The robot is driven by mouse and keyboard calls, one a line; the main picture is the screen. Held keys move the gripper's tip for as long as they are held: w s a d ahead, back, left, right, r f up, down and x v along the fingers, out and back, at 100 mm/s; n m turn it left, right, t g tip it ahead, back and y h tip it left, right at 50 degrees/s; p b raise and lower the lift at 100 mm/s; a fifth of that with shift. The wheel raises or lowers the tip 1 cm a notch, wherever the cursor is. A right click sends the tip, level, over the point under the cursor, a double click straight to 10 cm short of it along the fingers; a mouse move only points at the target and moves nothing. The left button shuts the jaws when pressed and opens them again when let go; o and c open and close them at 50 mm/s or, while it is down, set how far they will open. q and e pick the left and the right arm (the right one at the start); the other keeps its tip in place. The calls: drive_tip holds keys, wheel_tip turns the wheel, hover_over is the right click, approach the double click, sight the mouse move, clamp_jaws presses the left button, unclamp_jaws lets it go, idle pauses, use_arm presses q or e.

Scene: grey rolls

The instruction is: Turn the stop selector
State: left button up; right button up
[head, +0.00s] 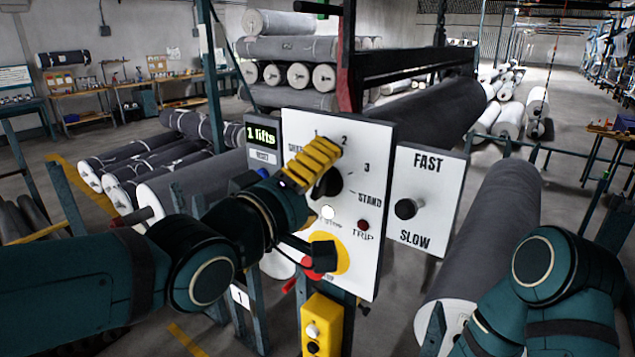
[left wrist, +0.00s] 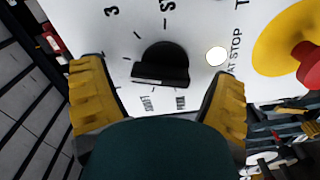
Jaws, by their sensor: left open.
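The stop selector is a black rotary knob (head: 329,184) on a white panel (head: 370,150) marked 1, 2, 3 and STAND. In the head view my left gripper (head: 312,163) is in front of it and hides part of the knob and some lettering. In the left wrist view the knob (left wrist: 161,65) shows ahead, between the two yellow fingers of the left gripper (left wrist: 160,80). The fingers are spread, with a gap on each side of the knob. A white AT STOP lamp (left wrist: 216,56) appears lit. My right gripper is out of view.
A yellow disc with a red button (left wrist: 308,60) sits close by on the panel. A dark red TRIP lamp (head: 363,225) is below STAND. A FAST/SLOW panel (head: 428,185) stands to the right. A display (head: 264,135) reads "1 lifts". Grey rolls (head: 495,235) lie around.

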use_arm(q)
drive_tip(key=c, duration=1.2)
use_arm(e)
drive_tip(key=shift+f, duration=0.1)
use_arm(q)
drive_tip(key=shift+d+f+m+b, duration=0.1)
drive_tip(key=shift+m+b, duration=0.4)
drive_tip(key=shift+b, duration=0.3)
drive_tip(key=m+b, duration=0.8)
drive_tip(key=b, duration=0.1)
drive_tip(key=shift+d+f+m, duration=0.15)
drive_tip(key=shift+m, duration=0.15)
drive_tip(key=m+b, duration=0.2)
drive_tip(key=m, duration=0.1)
drive_tip(key=shift+s, duration=0.1)
drive_tip(key=shift+m+b, duration=0.75)
drive_tip(key=shift+m, duration=0.85)
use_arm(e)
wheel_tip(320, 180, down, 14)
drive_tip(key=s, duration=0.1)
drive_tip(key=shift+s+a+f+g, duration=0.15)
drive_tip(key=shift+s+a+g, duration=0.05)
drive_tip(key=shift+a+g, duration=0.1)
